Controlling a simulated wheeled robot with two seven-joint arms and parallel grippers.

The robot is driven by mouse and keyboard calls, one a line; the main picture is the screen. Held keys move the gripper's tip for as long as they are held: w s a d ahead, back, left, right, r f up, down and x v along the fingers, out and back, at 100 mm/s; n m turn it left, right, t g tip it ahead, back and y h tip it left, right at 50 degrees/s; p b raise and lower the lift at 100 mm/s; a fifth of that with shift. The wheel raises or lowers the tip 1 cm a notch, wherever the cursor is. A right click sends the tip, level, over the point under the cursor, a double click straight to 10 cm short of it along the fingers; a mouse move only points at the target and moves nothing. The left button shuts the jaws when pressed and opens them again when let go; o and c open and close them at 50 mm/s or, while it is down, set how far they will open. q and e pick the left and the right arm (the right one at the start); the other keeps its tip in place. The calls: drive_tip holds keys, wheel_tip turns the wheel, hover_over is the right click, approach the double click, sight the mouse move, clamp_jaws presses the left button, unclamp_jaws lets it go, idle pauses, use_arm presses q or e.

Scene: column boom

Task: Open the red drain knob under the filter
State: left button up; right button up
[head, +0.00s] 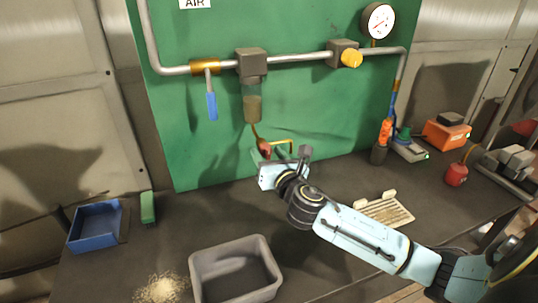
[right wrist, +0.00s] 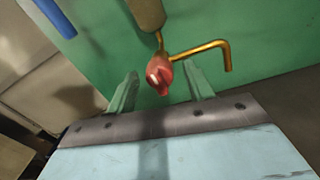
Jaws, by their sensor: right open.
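The red drain knob (head: 264,148) hangs below the filter (head: 252,100) on the green panel. In the right wrist view the red knob (right wrist: 159,76) sits between the two fingers of my right gripper (right wrist: 160,90), which is open with a gap on both sides. The brass drain pipe (right wrist: 205,50) bends out to the right beside the knob, and the filter's lower end (right wrist: 146,14) shows above it. In the head view my right gripper (head: 280,158) is at the knob, and its fingers are partly hidden. My left gripper is not in view.
A blue-handled valve (head: 211,105) hangs left of the filter, and a yellow knob (head: 351,58) is on the pipe at right. A grey bin (head: 196,271), a blue tray (head: 75,240) and a ribbed tray (head: 388,212) stand on the dark bench. Orange tools (head: 385,133) stand at right.

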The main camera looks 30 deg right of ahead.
drive_tip(key=c, duration=1)
drive_tip(key=shift+m, duration=0.4)
drive_tip(key=m, duration=0.8)
drive_tip(key=shift+m, duration=0.3)
drive_tip(key=m+h, duration=0.1)
drive_tip(key=m, duration=0.3)
drive_tip(key=shift+m, duration=2.7)
